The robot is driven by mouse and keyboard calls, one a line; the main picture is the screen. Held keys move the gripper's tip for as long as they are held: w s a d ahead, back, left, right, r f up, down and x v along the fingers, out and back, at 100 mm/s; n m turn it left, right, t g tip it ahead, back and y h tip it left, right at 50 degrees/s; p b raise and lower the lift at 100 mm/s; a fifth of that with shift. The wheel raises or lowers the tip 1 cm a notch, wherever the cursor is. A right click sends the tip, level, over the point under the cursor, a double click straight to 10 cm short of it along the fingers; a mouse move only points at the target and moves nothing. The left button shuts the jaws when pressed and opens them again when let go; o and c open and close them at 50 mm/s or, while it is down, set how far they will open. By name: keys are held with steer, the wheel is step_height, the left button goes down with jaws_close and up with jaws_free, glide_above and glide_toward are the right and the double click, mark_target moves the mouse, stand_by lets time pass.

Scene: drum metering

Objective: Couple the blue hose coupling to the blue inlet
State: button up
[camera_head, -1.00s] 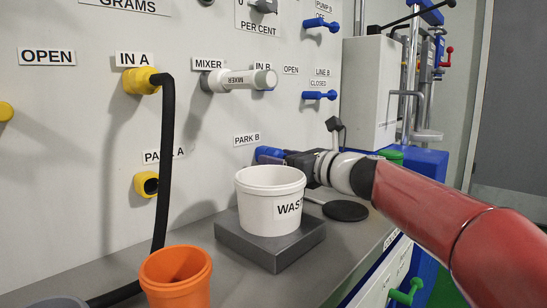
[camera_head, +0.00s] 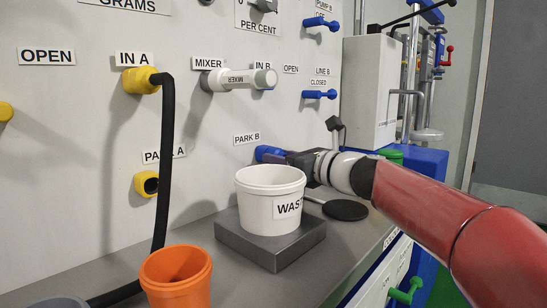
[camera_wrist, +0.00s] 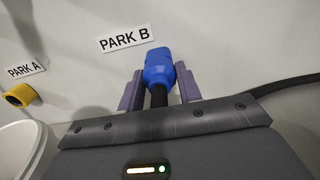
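The blue hose coupling (camera_wrist: 158,66) sits at the wall under the PARK B label, with a black hose (camera_wrist: 159,97) running from its near end. In the head view the coupling (camera_head: 268,153) shows only partly, left of my gripper (camera_head: 292,157). In the wrist view my gripper's (camera_wrist: 160,88) two purple-grey fingers stand either side of the coupling; whether they press on it is unclear. I see no blue inlet there.
A white WASTE tub (camera_head: 262,205) on a grey block (camera_head: 250,248) stands in front of my gripper. An orange cup (camera_head: 175,280) is at the front left. A black hose (camera_head: 164,150) hangs from the yellow IN A coupling (camera_head: 140,80). Blue levers (camera_head: 319,95) stick out at upper right.

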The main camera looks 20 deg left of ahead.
jaws_close()
steer(key=shift+b+v, duration=0.75)
steer(key=shift+v, duration=2.25)
steer(key=shift+s+d, duration=0.1)
steer(key=shift+d, duration=0.05)
steer(key=shift+b+v, duration=0.3)
steer(key=shift+v, duration=1.5)
